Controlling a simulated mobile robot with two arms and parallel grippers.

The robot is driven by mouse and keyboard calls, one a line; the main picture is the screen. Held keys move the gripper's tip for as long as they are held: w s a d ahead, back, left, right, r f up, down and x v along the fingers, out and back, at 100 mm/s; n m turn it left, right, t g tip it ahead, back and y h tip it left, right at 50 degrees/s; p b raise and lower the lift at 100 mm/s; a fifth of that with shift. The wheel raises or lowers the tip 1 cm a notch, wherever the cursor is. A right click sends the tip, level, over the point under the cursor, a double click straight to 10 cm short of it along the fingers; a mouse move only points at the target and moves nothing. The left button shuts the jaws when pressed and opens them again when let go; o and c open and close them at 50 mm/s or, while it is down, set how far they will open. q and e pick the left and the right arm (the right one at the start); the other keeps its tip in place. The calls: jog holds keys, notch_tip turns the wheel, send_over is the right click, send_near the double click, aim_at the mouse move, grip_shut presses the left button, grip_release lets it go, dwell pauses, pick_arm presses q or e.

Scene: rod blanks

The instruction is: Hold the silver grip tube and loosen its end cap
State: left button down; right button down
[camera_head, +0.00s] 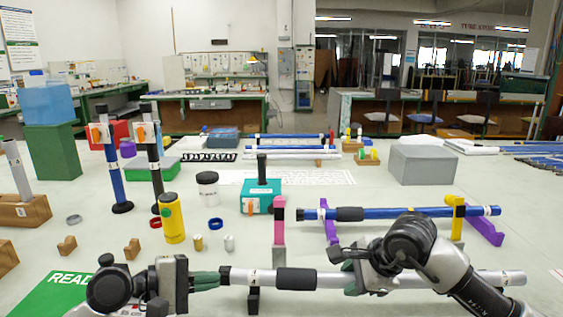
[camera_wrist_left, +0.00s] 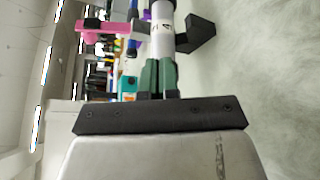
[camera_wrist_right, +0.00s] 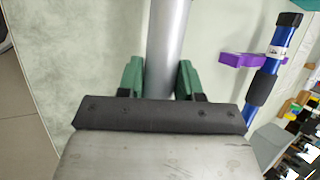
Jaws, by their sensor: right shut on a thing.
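The silver grip tube (camera_head: 325,280) lies level across the front, with a black grip sleeve (camera_head: 297,279) and a white label near its left end. Its black end cap (camera_head: 225,276) is at that left end. My left gripper (camera_head: 206,281) is just left of the cap, in line with the tube. In the left wrist view its green fingers (camera_wrist_left: 158,76) look closed together at the tube's end, and the cap is mostly hidden. My right gripper (camera_head: 350,284) is shut on the tube right of the sleeve; its fingers straddle the bare tube (camera_wrist_right: 167,45) in the right wrist view.
A blue tube (camera_head: 385,213) lies behind on purple and yellow supports. A pink support (camera_head: 279,225) stands close behind the silver tube. A yellow canister (camera_head: 172,218), a teal block (camera_head: 260,198) and small rings stand at left. The green mat (camera_head: 50,298) is at front left.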

pick_arm(q)
jog(key=shift+d+r, duration=0.1)
jog(key=shift+s+r, duration=0.25)
jog(key=shift+a+f, duration=0.1)
jog(key=shift+a, duration=3)
jog(key=shift+s+a+f, duration=0.2)
jog(key=shift+s+f, duration=0.1)
jog(key=shift+f, duration=0.35)
jog(key=shift+s+a+f, duration=0.15)
jog(key=shift+s+f, duration=0.15)
jog(key=shift+f, duration=0.3)
jog(key=shift+d, duration=3.45)
jog(key=shift+w, duration=0.15)
